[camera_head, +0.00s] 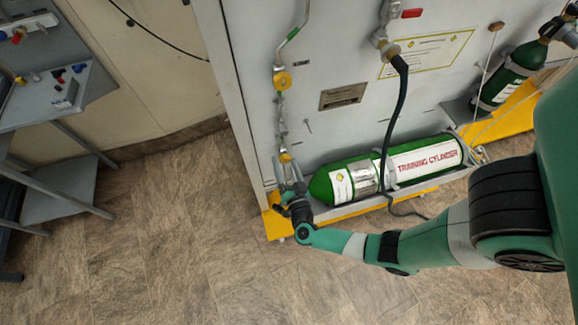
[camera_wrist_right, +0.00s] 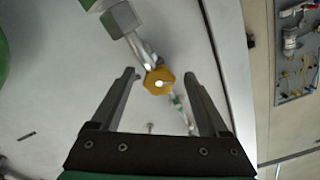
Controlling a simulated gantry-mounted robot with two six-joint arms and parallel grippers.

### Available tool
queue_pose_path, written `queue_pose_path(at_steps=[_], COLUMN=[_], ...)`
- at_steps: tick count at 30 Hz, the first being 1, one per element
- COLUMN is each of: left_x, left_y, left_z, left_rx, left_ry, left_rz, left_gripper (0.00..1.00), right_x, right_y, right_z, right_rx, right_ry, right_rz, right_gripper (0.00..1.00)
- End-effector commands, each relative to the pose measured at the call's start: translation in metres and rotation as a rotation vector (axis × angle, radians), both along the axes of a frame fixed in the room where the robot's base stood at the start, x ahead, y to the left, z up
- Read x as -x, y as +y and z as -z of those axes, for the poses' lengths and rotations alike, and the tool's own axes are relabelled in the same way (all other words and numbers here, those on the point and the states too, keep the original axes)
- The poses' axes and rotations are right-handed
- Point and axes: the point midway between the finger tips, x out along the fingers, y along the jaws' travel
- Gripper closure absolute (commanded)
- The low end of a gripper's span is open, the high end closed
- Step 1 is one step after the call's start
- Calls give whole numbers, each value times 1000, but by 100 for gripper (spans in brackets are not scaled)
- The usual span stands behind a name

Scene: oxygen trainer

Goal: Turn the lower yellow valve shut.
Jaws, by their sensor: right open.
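The lower yellow valve (camera_head: 285,157) is a small yellow knob on the thin vertical pipe at the left of the grey panel. In the right wrist view the yellow knob (camera_wrist_right: 159,80) lies in the gap between the fingertips, apart from both. My right gripper (camera_head: 288,172) is open and empty, just below the lower valve in the head view. Its fingers also show in the right wrist view (camera_wrist_right: 160,76), one on each side of the knob. The upper yellow valve (camera_head: 283,80) sits higher on the same pipe. My left gripper is out of view.
A green training cylinder (camera_head: 424,160) lies on a yellow-edged ledge (camera_head: 272,225) right of the gripper. A black hose (camera_head: 393,115) hangs in front of it. A grey side table (camera_head: 60,95) stands at the left, with open floor (camera_head: 190,220) between.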

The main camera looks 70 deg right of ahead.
Motion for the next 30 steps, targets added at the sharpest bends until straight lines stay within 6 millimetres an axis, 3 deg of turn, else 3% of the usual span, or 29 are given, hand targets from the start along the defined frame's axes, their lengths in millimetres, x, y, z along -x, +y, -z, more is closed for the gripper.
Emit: queue_pose_path(at_steps=[15, 21, 30], left_x=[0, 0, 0], left_y=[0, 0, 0], left_z=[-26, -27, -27], left_rx=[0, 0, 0], left_ry=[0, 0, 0], left_rz=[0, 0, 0], left_gripper=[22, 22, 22], right_x=[53, 63, 64], right_y=[80, 91, 92], right_z=[-1, 0, 0], right_rx=[-1, 0, 1], right_ry=[0, 1, 1], right_rz=[-6, -1, 1], right_gripper=[22, 22, 21])
